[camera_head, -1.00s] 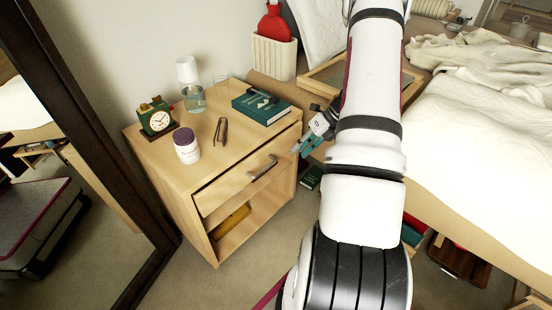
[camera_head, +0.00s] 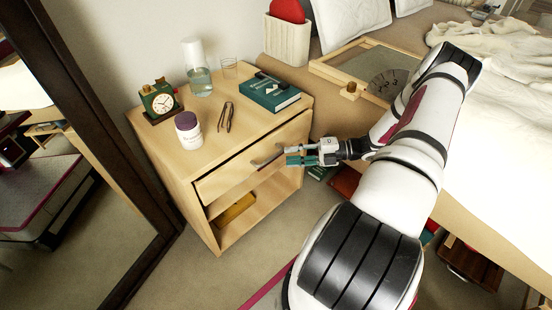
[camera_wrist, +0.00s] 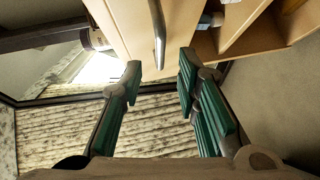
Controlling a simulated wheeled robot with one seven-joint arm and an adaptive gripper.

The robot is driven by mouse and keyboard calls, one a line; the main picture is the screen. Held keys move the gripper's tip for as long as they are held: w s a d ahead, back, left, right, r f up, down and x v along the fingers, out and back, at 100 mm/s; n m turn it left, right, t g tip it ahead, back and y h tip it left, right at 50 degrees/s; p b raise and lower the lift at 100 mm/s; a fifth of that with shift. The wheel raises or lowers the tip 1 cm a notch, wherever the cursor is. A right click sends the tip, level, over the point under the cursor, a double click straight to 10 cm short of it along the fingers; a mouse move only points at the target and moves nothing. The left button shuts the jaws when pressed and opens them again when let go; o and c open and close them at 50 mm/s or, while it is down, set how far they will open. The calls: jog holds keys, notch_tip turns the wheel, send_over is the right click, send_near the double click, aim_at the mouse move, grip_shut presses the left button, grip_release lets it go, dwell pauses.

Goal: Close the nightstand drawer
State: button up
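The wooden nightstand (camera_head: 180,190) stands left of my arm in the head view. Its drawer front (camera_head: 225,178) sits slightly out from the body, with a dark gap along its top edge. The grey bar handle (camera_head: 268,158) is on the drawer front; in the wrist view the handle (camera_wrist: 157,30) lies ahead of and between the fingertips. My gripper (camera_head: 289,155) is at the handle's right side in the head view. In the wrist view my gripper (camera_wrist: 161,62) has its green-padded fingers apart with nothing held. Whether it touches the handle is unclear.
On the nightstand top are a clock (camera_head: 160,101), a jar (camera_head: 188,130), a bottle (camera_head: 198,75), glasses (camera_head: 226,117) and a green book (camera_head: 270,93). An open shelf (camera_head: 260,200) lies below the drawer. A mirror (camera_head: 85,130) stands left; the bed (camera_head: 500,150) is right.

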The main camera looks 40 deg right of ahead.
jog(key=b+x, duration=0.1)
jog(key=x, duration=0.4)
jog(key=shift+w+a+f, duration=0.1)
jog(key=shift+w+a, duration=0.15)
jog(key=shift+w, duration=0.05)
grip_shut()
